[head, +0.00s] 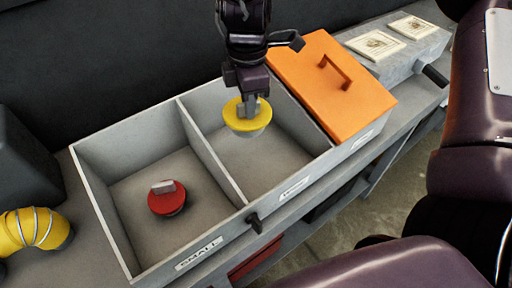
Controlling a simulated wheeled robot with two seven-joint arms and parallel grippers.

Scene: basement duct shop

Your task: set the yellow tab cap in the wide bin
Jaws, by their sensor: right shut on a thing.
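The yellow tab cap (238,124) hangs in my right gripper (249,106), which is shut on its grey tab. The gripper points down over the middle compartment (265,163) of the grey bin unit, toward its back part. The cap looks upright; I cannot tell whether it touches the floor of the compartment. The label on that compartment's front is too small to read surely. The left compartment (131,188) is labelled SMALL and holds a red tab cap (167,201). My left gripper is not in view.
An orange lid (313,81) with a handle covers the right section of the unit. A divider (211,153) separates the two open compartments. A yellow ribbed duct (36,230) lies at the far left. Two cards (375,44) lie on the grey surface at the back right.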

